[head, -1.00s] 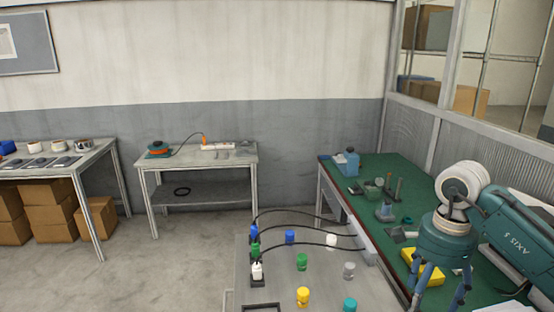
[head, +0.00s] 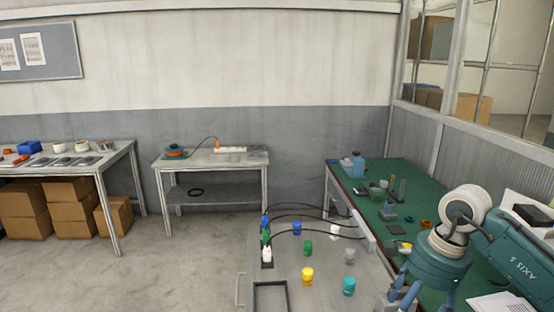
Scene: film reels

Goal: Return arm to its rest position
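One teal arm of mine (head: 508,248), marked AXIS 5, comes in from the right with a white wrist joint. Its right gripper (head: 405,295) points down at the lower right, partly cut off by the bottom edge, beside the grey table (head: 325,275). Whether its fingers are open or shut cannot be made out. My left arm and gripper are not in view. On the grey table stand blue (head: 297,228), green (head: 308,247), white (head: 335,231), grey (head: 349,256), yellow (head: 307,276) and teal (head: 348,286) capped pieces.
Black cables run from a blue, green and white connector row (head: 266,240) to the table's right side. A green-topped bench (head: 405,175) with small tools lies along the right wall. A side table (head: 212,161) and a left table (head: 105,158) stand farther back; open floor lies between.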

